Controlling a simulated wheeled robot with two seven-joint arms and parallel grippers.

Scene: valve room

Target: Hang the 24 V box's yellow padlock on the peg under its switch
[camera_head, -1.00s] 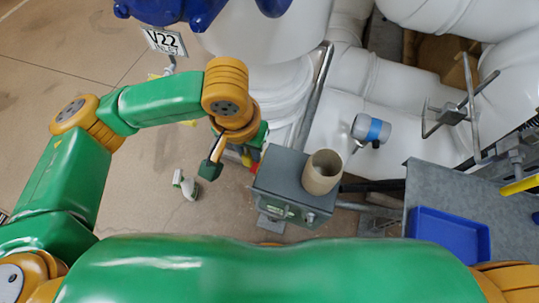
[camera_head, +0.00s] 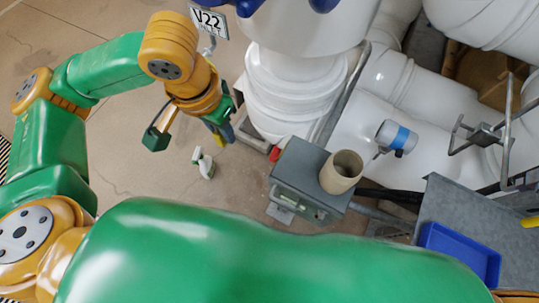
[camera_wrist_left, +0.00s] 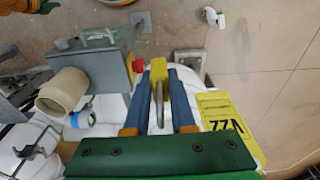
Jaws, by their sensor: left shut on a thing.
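My left gripper (camera_head: 221,128) is shut on the yellow padlock (camera_wrist_left: 158,70). In the left wrist view the padlock sits between the blue fingers, its grey shackle pointing back toward the palm. In the head view only a small yellow bit shows at the fingertips. The grey box (camera_head: 303,172) is right of the gripper, with a clear gap between them. A red part (camera_head: 275,154) is on the box's left side; it also shows in the left wrist view (camera_wrist_left: 138,65). I cannot make out the peg, and the box's 24 V marking is not readable. My right gripper is out of view.
A tan open cylinder (camera_head: 342,172) stands on the box. A white-and-green spray bottle (camera_head: 203,163) is on the floor. White pipes (camera_head: 300,95) stand close behind the gripper. A blue tray (camera_head: 460,250) is on the grey bench at right. Floor at left is open.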

